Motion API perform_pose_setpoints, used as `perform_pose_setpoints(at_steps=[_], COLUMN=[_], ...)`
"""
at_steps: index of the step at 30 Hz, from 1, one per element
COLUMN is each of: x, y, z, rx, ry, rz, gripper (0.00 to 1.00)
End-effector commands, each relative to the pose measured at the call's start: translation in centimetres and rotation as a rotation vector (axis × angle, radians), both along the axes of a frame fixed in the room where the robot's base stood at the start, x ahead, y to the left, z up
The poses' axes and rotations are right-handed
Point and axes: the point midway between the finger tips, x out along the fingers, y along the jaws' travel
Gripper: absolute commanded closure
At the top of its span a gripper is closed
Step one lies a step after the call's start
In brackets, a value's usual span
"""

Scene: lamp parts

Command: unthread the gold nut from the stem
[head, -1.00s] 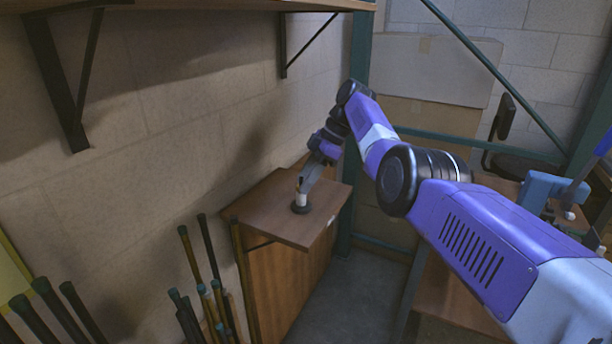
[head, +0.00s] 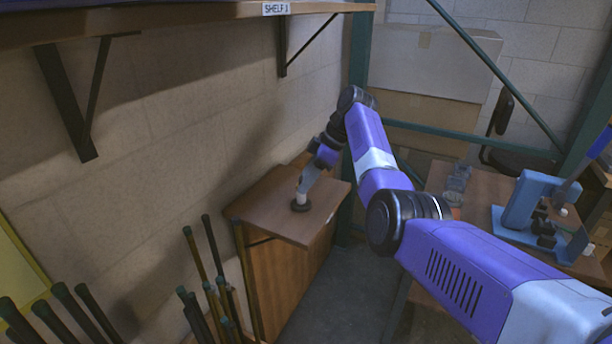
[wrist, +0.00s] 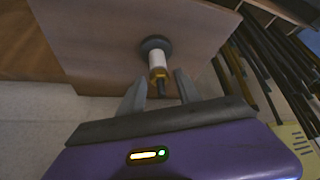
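The lamp stem stands on a brown wooden surface, with a dark round base (head: 300,206) and a white lower part (head: 301,196). In the wrist view its white part (wrist: 157,60) rises from the dark base (wrist: 155,44). The gold nut (wrist: 159,74) sits around the stem above the white part, with a dark tip beyond it. My gripper (wrist: 160,84) is open, its two grey fingers apart on either side of the stem's upper end. In the head view my gripper (head: 303,186) is over the stem and hides the nut.
The small brown tabletop (head: 265,216) is otherwise clear around the base. A block wall stands close behind it. Several dark poles (head: 205,285) lean at the lower left. A shelf (head: 180,20) hangs above. A blue device (head: 525,205) stands on a bench at the right.

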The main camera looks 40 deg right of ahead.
Motion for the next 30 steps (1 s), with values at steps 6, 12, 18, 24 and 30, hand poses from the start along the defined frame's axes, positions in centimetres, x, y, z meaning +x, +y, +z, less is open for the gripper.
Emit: perform_pose_setpoints(at_steps=[6,12,18,24,30], x=[-0.05,-0.12,-0.15,-0.23,-0.27], y=[0.06,0.08,0.19,0.21,0.26], z=[0.21,0.25,0.19,0.21,0.20], rx=[0.000,-0.001,-0.001,-0.001,-0.001], ry=[0.000,-0.002,0.000,0.000,-0.001], rz=[-0.052,-0.104,-0.158,-0.214,-0.276], gripper=[0.60,0.60,0.60,0.60,0.60])
